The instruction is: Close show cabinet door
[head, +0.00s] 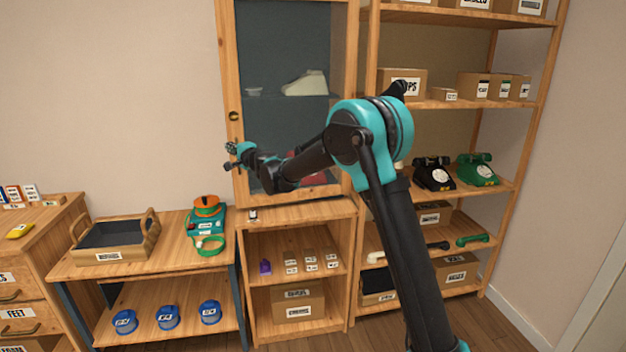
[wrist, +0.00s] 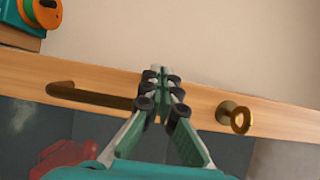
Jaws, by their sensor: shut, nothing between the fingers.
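The show cabinet door (head: 230,70) has a wooden frame and dark glass. It looks shut or nearly shut in the head view; I cannot tell whether a small gap remains. My gripper (head: 232,158) is at the door's left stile, low down. In the wrist view my gripper's closed fingertips (wrist: 160,78) lie over the wooden stile (wrist: 205,98); contact is unclear. A brass knob or key (wrist: 235,118) sits on the stile to their right, and it also shows in the head view (head: 234,115). A dark bar-like shape left of the fingers may be a handle or shadow.
A pale phone (head: 306,83) and a red item stand behind the glass. An open shelf (head: 532,115) with boxes and phones is on the right. A low table with a tray (head: 113,241) and a teal device (head: 206,221) is on the left. Bare wall lies left of the door.

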